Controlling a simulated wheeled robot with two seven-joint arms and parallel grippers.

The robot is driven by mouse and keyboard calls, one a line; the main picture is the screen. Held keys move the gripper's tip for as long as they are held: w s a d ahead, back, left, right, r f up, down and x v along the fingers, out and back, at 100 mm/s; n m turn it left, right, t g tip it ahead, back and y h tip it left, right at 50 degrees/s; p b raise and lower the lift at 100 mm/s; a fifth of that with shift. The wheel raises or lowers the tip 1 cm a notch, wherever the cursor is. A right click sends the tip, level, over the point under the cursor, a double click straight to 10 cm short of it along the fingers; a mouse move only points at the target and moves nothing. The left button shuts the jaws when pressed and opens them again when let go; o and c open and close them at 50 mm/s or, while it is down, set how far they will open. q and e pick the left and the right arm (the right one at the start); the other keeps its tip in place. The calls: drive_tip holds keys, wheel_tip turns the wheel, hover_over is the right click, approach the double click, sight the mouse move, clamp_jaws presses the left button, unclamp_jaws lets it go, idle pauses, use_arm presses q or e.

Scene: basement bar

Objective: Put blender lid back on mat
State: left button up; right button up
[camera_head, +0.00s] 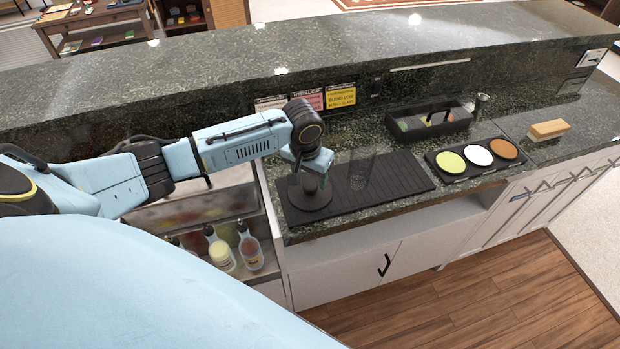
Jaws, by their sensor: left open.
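A black ribbed mat (398,182) lies on the dark stone counter. A dark round-based object (308,198), which looks like the blender base, stands on the mat's left end. A clear glass vessel (361,168) stands on the mat just right of it. I cannot pick out the blender lid for sure. My left gripper (314,171) points down right over the dark round-based object and hides its upper part. It is open; I cannot tell whether it touches the object. My right gripper is not in view.
A black caddy (428,124) and a tray with three coloured discs (478,155) stand right of the mat. A sponge-like block (549,129) lies farther right. Several bottles (248,248) sit in a low well at left. A raised stone ledge (200,80) runs behind.

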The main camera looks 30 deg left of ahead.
sight(307, 187)
use_arm(q)
wheel_tip(307, 187, up, 10)
drive_tip(key=s, duration=0.1)
drive_tip(key=shift+s+p, duration=0.25)
drive_tip(key=shift+p, duration=0.05)
